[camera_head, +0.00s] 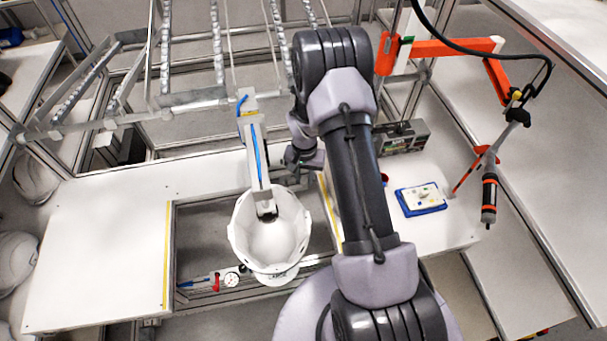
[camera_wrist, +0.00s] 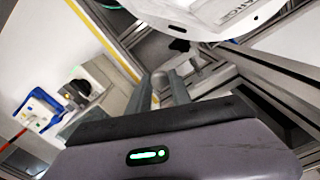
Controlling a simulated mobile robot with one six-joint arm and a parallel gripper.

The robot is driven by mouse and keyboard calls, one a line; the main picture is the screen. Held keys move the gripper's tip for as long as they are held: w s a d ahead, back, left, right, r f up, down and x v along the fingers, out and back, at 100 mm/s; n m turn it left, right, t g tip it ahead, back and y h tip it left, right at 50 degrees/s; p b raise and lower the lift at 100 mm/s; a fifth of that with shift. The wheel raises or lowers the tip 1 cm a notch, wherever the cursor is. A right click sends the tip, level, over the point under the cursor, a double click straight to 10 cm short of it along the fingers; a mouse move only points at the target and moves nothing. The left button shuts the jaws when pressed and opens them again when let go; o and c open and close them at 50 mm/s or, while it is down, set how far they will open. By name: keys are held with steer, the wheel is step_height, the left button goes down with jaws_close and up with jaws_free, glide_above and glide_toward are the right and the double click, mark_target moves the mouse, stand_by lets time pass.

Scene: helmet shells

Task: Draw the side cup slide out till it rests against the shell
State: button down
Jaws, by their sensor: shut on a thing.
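The white helmet shell (camera_head: 270,240) sits with its opening up in the gap between the white worktops. In the wrist view its printed outer side (camera_wrist: 215,22) shows at the top right. My gripper (camera_head: 297,163) is beside the upright grey-white fixture arm, above and right of the shell. In the wrist view my fingers (camera_wrist: 158,95) are shut on a small grey part, which I take as the side cup slide (camera_wrist: 157,84). The fingers hide most of it. The cup's face is hidden, and I cannot tell whether it touches the shell.
The fixture arm (camera_head: 258,165) with a blue line reaches down into the shell. A blue tray (camera_head: 421,199) is on the right worktop, near a hanging screwdriver (camera_head: 489,200). The left worktop (camera_head: 100,240) is clear.

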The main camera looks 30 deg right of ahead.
steer(key=shift+w+d, duration=0.1)
steer(key=shift+w, duration=0.25)
steer(key=c, duration=1.2)
jaws_free()
steer(key=shift+o, duration=0.2)
steer(key=shift+r, duration=0.1)
step_height(320, 180, up, 17)
steer(key=p, duration=0.1)
steer(key=shift+r+p, duration=0.2)
steer(key=shift+p, duration=0.1)
steer(key=shift+f, duration=0.1)
